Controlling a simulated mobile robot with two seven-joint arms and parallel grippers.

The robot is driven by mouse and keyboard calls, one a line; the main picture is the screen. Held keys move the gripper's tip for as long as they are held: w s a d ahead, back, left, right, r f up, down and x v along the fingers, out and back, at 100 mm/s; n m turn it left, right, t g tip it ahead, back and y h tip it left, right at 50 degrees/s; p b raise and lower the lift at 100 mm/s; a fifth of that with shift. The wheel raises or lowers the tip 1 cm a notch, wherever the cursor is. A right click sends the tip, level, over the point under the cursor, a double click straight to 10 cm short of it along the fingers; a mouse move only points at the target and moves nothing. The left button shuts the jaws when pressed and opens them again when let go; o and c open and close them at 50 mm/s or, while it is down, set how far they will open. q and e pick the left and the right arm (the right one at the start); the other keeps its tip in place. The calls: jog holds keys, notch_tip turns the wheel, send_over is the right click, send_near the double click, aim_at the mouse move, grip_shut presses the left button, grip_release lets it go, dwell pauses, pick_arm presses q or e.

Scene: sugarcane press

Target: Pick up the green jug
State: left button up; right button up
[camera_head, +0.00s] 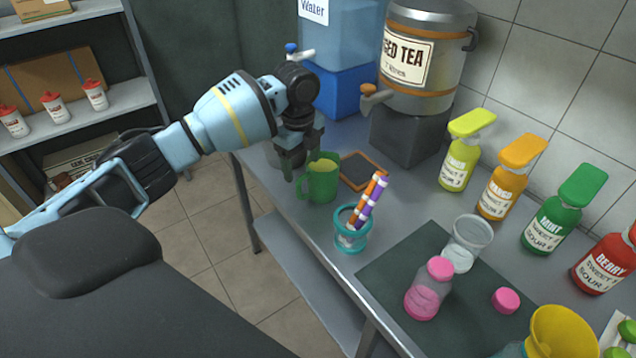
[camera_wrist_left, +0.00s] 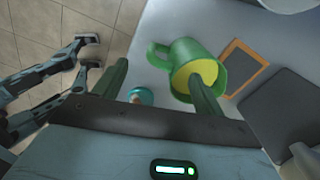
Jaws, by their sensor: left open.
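The green jug (camera_head: 322,183) stands upright on the metal counter, near its left edge, with yellow showing inside its rim. Its handle points left toward my gripper. My left gripper (camera_head: 301,172) is at the jug's handle side, pointing down, open and empty. In the left wrist view the jug (camera_wrist_left: 189,66) lies beyond the fingers, with the right finger overlapping its lower part; I cannot tell whether they touch. The left gripper's fingers (camera_wrist_left: 158,85) are spread wide there, and the handle shows between them.
A teal cup with striped straws (camera_head: 352,232) stands just in front of the jug. A small framed board (camera_head: 363,170) lies right of it. The tea dispenser (camera_head: 420,70) and blue water container (camera_head: 343,60) stand behind. Several syrup bottles line the wall.

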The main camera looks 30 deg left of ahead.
aim_at(303, 175)
pick_arm(q)
jog(key=shift+w+a+f, duration=0.1)
jog(key=shift+f, duration=1.15)
jog(key=shift+w+f, duration=0.1)
jog(key=shift+f, duration=1.15)
jog(key=shift+c, duration=0.2)
jog(key=c, duration=1.4)
jog(key=shift+c, duration=0.5)
jog(key=shift+r, duration=0.25)
jog(key=shift+r, duration=4.7)
jog(key=shift+r, duration=0.15)
